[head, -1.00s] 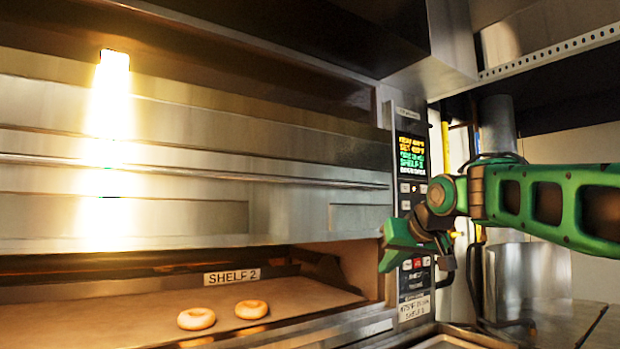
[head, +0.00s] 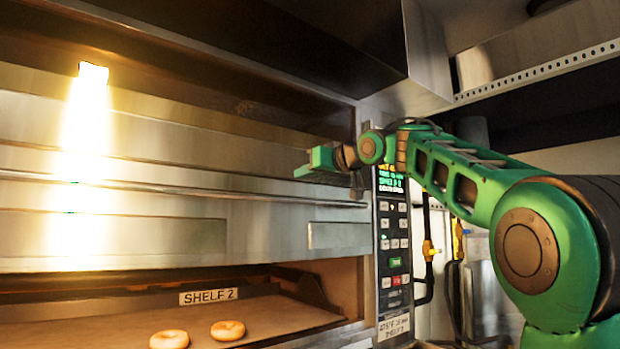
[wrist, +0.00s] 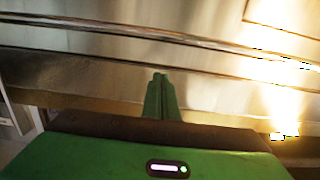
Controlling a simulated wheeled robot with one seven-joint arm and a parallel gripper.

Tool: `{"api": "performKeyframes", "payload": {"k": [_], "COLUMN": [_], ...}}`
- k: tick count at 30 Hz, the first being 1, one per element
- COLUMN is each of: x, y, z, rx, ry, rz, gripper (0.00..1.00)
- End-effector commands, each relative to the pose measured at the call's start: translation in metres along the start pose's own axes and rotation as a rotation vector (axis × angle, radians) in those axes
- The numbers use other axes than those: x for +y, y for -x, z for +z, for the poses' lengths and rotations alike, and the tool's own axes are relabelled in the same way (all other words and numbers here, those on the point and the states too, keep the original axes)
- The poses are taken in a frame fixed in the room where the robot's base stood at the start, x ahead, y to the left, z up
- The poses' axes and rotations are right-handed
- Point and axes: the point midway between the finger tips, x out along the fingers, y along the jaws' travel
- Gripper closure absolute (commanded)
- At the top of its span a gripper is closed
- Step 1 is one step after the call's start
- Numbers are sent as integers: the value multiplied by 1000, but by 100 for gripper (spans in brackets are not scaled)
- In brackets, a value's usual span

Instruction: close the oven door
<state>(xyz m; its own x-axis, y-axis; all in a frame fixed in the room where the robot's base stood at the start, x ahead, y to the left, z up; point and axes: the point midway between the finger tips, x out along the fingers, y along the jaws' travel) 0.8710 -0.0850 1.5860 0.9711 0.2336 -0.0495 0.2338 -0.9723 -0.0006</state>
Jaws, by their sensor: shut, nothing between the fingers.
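The oven door (head: 262,230) is a wide steel panel with a long horizontal bar across it. It stands above the open shelf 2 compartment (head: 345,287), whose inside shows below its lower edge. My gripper (head: 304,170) is in front of the oven's upper right part, around the height of the bar and left of the control panel. Its fingers (wrist: 160,90) are shut and empty, in front of the steel front in the wrist view. I cannot tell whether they touch it.
The control panel (head: 394,245) stands right of the opening. A steel hood (head: 250,45) overhangs the top. Yellow-handled pipes (head: 430,250) are at the right.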

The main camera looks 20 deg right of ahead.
Motion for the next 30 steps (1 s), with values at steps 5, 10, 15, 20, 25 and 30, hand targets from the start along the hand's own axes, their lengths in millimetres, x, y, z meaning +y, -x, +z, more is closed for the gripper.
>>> {"api": "performKeyframes", "payload": {"k": [5,10,15,20,25,30], "x": [0,0,0,0,0,0], "y": [-26,-39,-42,-45,-46,-46], "z": [0,8,24,35,39,39], "rx": [-1,-2,-2,-1,-1,-1], "ry": [0,-1,-1,0,0,0], "rz": [-1,0,2,2,2,1], "gripper": [100,100,100,100,100,100]}}
